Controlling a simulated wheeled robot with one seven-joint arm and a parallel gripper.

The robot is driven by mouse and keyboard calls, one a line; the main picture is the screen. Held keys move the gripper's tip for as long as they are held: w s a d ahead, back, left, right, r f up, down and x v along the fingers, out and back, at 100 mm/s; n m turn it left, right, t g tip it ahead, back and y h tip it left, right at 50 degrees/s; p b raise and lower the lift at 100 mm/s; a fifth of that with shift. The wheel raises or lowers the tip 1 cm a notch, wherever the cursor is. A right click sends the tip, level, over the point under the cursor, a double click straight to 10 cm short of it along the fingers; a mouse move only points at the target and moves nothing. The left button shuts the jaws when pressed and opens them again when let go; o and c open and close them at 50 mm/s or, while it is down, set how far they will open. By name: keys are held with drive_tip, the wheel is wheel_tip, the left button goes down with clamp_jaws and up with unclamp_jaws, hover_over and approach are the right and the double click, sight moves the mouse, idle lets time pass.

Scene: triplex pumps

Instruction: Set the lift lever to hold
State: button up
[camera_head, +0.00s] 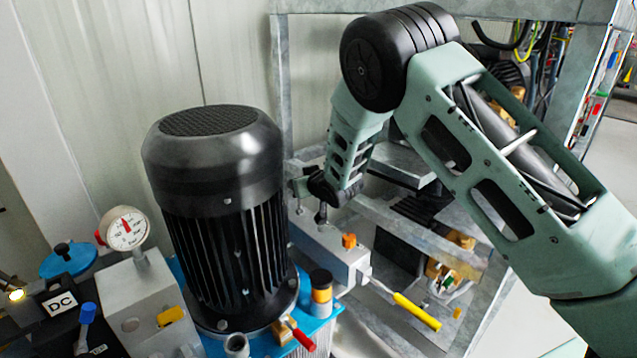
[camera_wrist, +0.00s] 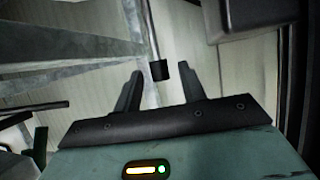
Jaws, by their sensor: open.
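My gripper (camera_wrist: 160,68) is open in the wrist view, with its two dark fingers apart. A thin rod with a black end (camera_wrist: 158,70) appears between the fingertips; I cannot tell whether it is within their reach or beyond them, and no contact shows. In the head view my wrist is behind and right of the black motor, above a grey block (camera_head: 335,252); the fingers are mostly hidden there. A short dark upright piece (camera_head: 322,214) stands on that block just under my wrist. No label names the lift lever, so I cannot tell surely which part it is.
The large black motor (camera_head: 220,210) stands close left of my wrist. A yellow-handled lever (camera_head: 415,312) and a red-handled lever (camera_head: 301,335) stick out in front. A pressure gauge (camera_head: 127,229) is at left. A grey metal frame (camera_head: 279,90) surrounds the space behind.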

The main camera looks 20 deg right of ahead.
drive_tip(key=p+v, duration=0.3)
drive_tip(key=v, duration=1.2)
drive_tip(key=shift+s+r, duration=0.1)
drive_tip(key=shift+s, duration=0.05)
drive_tip(key=s+a+r+g, duration=0.2)
drive_tip(key=s+a+g, duration=0.2)
drive_tip(key=s+a, duration=0.3)
drive_tip(key=s+a+r+n+g+h, duration=0.1)
drive_tip(key=s+r+n+g, duration=0.2)
drive_tip(key=s, duration=1.2)
drive_tip(key=s+r+n+g+h, duration=0.15)
drive_tip(key=s+g, duration=0.35)
drive_tip(key=s, duration=0.9)
wheel_tip(320, 180, up, 30)
drive_tip(key=s+p, duration=0.1)
drive_tip(key=p, duration=2.8)
drive_tip(key=shift+n+g+p, duration=0.35)
drive_tip(key=shift+g, duration=0.05)
drive_tip(key=shift+s, duration=0.1)
